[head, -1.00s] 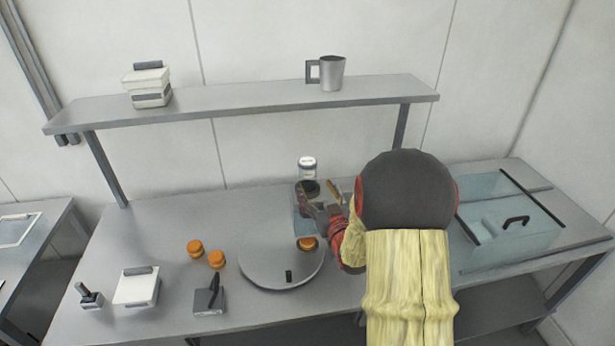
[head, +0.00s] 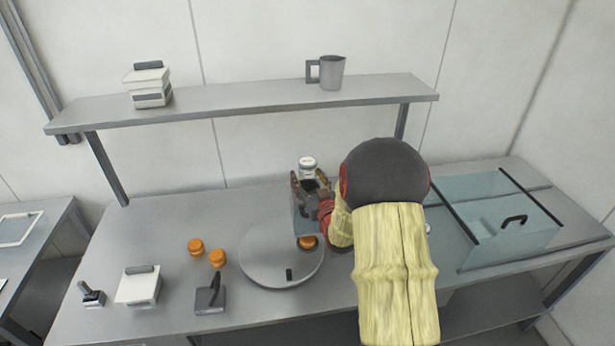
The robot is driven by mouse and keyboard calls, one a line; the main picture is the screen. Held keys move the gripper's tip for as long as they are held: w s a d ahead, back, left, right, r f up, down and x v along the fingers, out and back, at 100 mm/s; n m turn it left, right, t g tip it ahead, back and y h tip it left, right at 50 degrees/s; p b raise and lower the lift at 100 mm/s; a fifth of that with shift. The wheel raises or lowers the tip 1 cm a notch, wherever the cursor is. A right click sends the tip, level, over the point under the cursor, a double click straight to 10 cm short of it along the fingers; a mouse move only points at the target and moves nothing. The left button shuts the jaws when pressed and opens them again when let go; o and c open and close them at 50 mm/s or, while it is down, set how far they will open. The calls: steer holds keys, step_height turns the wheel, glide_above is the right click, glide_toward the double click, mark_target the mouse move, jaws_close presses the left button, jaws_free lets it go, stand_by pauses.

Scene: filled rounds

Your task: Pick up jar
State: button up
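A jar with a white top (head: 308,163) stands upright toward the back of the steel table, below the shelf; my gripper hides its lower part. My gripper (head: 309,180) is just in front of the jar, with its two dark fingers spread apart, one toward each side of it. The fingers look open, with no clear contact on the jar. Whether the jar's body is between the fingertips or just beyond them is hard to tell.
A round steel turntable (head: 262,262) carries one orange round piece (head: 307,242). Two more orange rounds (head: 195,246) (head: 217,258) lie left of it. A clear lidded bin (head: 490,240) stands right. The shelf (head: 240,104) holds a metal jug (head: 332,73) and stacked containers (head: 148,85).

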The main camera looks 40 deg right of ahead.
mark_target(311, 173)
steer(key=c, duration=1.1)
steer(key=shift+r, duration=0.15)
steer(key=shift+r, duration=0.2)
steer(key=r, duration=0.3)
steer(key=shift+s+r+b, duration=0.15)
steer(key=shift+s+b, duration=0.1)
steer(key=shift+b, duration=0.05)
steer(key=s+r, duration=0.2)
steer(key=s+a+r, duration=0.1)
steer(key=s+r, duration=0.1)
steer(key=shift+a+r, duration=0.15)
steer(key=shift+r, duration=0.25)
steer(key=s+a+r, duration=0.2)
steer(key=s+r, duration=0.2)
steer(key=s, duration=0.5)
steer(key=shift+a+r, duration=0.15)
steer(key=shift+a, duration=0.25)
